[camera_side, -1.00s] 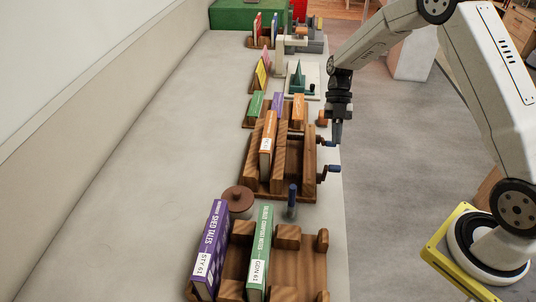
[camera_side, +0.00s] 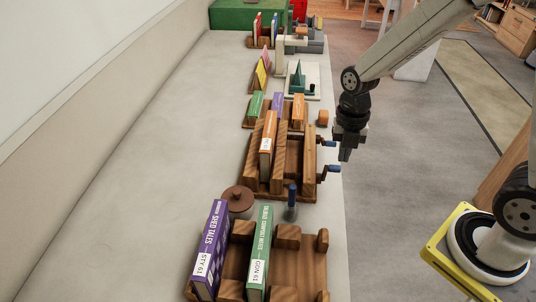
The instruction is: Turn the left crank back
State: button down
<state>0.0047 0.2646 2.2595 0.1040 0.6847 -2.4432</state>
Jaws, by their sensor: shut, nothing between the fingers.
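A wooden book press (camera_side: 277,190) stands on the counter with an orange book (camera_side: 267,143) in it. Two small cranks stick out from its right side: a far crank (camera_side: 328,142) and a near crank (camera_side: 333,169), both with blue handles. The frames do not make plain which one the task calls left. My gripper (camera_side: 345,155) is shut and points down, just right of the two cranks and above the counter's edge. It holds nothing. Whether its tips touch a handle cannot be told from this angle.
A wooden rack (camera_side: 308,262) with a purple book (camera_side: 210,250) and a green book (camera_side: 259,254) stands in front. More racks line the counter behind. The counter's left side is clear.

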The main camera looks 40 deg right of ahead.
jog(key=shift+f, duration=0.1)
notch_tip(320, 180, down, 9)
jog(key=w+d, duration=0.2)
dwell(1.1)
